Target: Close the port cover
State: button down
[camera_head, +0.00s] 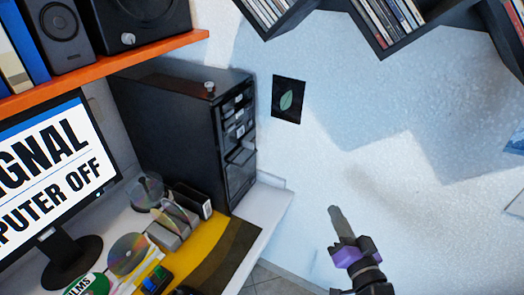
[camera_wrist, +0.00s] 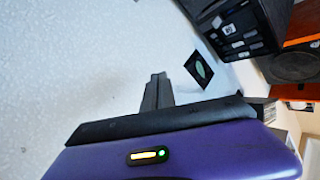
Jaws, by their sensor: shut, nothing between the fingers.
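A black computer tower (camera_head: 180,125) stands on the white desk at the left, with its front facing right. Its front has several drive slots and a panel-like flap (camera_head: 241,158) below them; I cannot tell surely whether this is the port cover, or how far it stands open. The tower also shows at the upper right of the wrist view (camera_wrist: 232,25), tilted, with its lower front hard to make out. My gripper (camera_head: 335,211) is shut and empty, in the air to the right of the tower and apart from it. Its fingers also show in the wrist view (camera_wrist: 157,88).
A monitor (camera_head: 50,165) stands at the left under an orange shelf (camera_head: 110,72) with speakers. Dark disc shelves (camera_head: 385,35) hang above. The room between gripper and tower looks clear.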

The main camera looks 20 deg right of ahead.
jog(key=w+r+m+y, duration=0.3)
jog(key=w, duration=0.7)
jog(key=w+r+m+y, duration=0.2)
jog(key=w+r+y, duration=0.15)
jog(key=w, duration=0.65)
jog(key=g+y, duration=0.1)
jog(key=y, duration=0.3)
send_near(255, 134)
jog(key=shift+h, duration=0.25)
jog(key=x, duration=0.4)
jog(key=shift+a+r, duration=0.15)
jog(key=shift+a, duration=0.1)
jog(key=shift+s+a+p, duration=1.1)
jog(key=shift+s+a, duration=0.25)
jog(key=shift+s, duration=0.05)
